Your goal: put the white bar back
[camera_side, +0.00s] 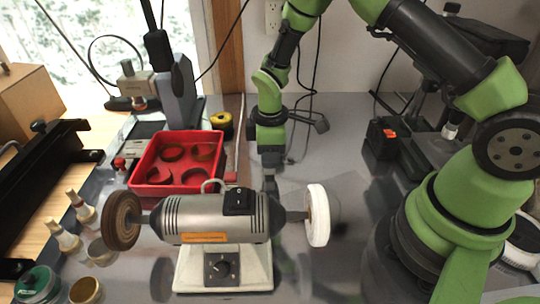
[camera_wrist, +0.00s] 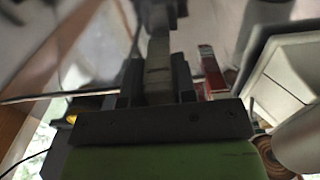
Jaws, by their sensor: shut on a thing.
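My gripper (camera_side: 270,181) points down behind the bench grinder (camera_side: 217,218) in the side view. In the wrist view my gripper (camera_wrist: 158,80) is shut on a pale, greyish bar (camera_wrist: 158,65), which I take as the white bar. The bar sticks out beyond the dark jaws and is blurred at its far end. In the side view I cannot make out the bar; the grinder hides the space below the fingertips. A red tray (camera_side: 136,184) with several round hollows stands to the left of my gripper, apart from it.
The grinder has a brown wheel (camera_side: 122,220) on the left and a white buffing wheel (camera_side: 317,215) on the right, close to my gripper. A yellow spool (camera_side: 222,124) stands behind the tray. Small brushes (camera_side: 62,236) and tins stand at left. The metal bench is clear behind the white wheel.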

